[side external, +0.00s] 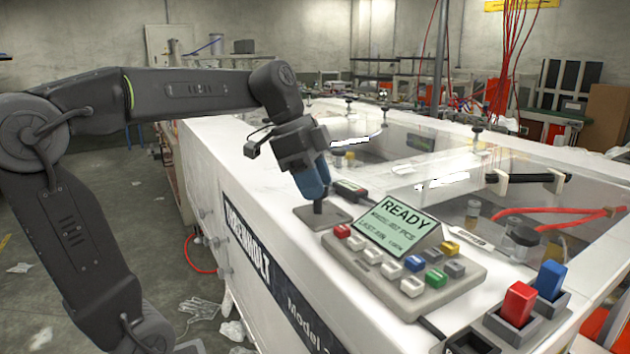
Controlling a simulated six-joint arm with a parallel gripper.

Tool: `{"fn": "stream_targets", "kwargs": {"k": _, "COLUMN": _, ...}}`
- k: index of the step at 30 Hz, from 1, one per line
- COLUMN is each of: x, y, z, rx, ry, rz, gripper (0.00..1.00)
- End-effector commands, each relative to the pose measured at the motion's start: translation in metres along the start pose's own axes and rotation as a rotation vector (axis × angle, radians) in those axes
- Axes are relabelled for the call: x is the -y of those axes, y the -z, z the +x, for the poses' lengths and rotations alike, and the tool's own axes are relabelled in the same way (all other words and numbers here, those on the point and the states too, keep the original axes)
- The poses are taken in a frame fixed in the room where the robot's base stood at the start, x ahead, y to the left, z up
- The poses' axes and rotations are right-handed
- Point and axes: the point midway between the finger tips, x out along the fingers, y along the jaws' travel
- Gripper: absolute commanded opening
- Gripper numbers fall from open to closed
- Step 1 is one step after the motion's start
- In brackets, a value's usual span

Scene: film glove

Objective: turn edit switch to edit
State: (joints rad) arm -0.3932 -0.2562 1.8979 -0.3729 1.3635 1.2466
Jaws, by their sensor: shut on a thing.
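The edit switch is a dark upright lever (317,207) on a flat grey plate (335,222) on the white machine top, just left of the control panel. My gripper (316,194) points down over it with its blue fingers shut on the switch lever. The fingers hide the top of the lever, so its exact turn is hard to tell. No marking on the plate is readable. The control panel (353,262) has a green display (397,224) that shows "READY" in large letters with smaller lines below.
The panel carries several coloured keys close to my gripper. Red (517,301) and blue (550,280) rockers stand at the front right. Clear covers (420,170) lie beyond the panel.

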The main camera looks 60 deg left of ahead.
Motion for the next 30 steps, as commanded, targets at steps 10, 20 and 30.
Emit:
{"fn": "stream_targets", "kwargs": {"k": 10, "x": 0.0, "y": -0.001, "z": 0.001, "rx": 0.003, "ry": -0.001, "rz": 0.0, "gripper": 0.55}}
{"fn": "stream_targets", "kwargs": {"k": 20, "x": 0.0, "y": 0.0, "z": -0.001, "rx": 0.001, "ry": 0.001, "rz": -0.001, "gripper": 0.63}}
{"fn": "stream_targets", "kwargs": {"k": 30, "x": 0.001, "y": 0.0, "z": -0.051, "rx": -0.001, "ry": 0.007, "rz": -0.002, "gripper": 0.63}}
